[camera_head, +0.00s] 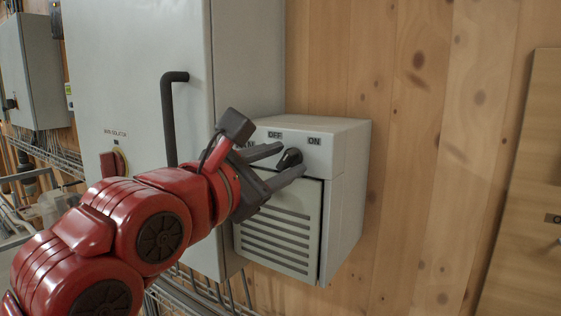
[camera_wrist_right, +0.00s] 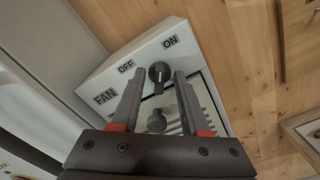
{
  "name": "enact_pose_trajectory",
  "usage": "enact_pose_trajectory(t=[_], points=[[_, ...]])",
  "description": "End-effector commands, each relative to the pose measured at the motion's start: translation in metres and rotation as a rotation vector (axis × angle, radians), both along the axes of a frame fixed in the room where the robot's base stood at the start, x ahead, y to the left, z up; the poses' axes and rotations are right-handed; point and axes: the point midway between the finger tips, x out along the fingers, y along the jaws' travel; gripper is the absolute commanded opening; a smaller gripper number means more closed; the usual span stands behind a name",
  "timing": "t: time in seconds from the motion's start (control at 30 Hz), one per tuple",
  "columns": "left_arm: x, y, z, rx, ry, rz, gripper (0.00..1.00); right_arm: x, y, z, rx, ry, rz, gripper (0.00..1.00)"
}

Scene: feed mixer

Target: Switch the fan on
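The fan control box (camera_head: 343,150) is a light grey box on the wooden wall, with a slatted vent (camera_head: 278,240) on its front. Its upper panel has FAN, OFF and ON labels and a black rotary knob (camera_head: 290,158). The knob also shows in the right wrist view (camera_wrist_right: 159,73). I cannot tell for sure which label the knob points at. My right gripper (camera_head: 293,159) is open, with one finger on each side of the knob. In the right wrist view (camera_wrist_right: 159,73) small gaps show between the fingers and the knob. My left gripper is out of view.
A tall grey cabinet (camera_head: 135,60) with a black handle (camera_head: 170,120) stands close on the left of the box. A red and yellow switch (camera_head: 114,162) is on its front. Bare wooden wall (camera_head: 430,150) lies to the right, with a wooden panel (camera_head: 525,200) at the far right.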

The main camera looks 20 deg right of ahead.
Motion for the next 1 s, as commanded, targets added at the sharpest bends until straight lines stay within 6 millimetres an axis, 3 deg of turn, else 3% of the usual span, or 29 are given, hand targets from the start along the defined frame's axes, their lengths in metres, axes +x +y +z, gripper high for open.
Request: enact_pose_trajectory(t=[0.27,0.8,1.0], points=[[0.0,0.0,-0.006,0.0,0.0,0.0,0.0,-0.006,0.009,-0.002,-0.001,-0.001,0.003,0.45],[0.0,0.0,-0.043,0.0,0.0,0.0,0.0,-0.086,0.111,0.0,-0.007,-0.004,0.002,0.45],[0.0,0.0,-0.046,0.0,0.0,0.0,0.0,-0.103,0.132,0.001,-0.003,-0.003,0.001,0.45]])
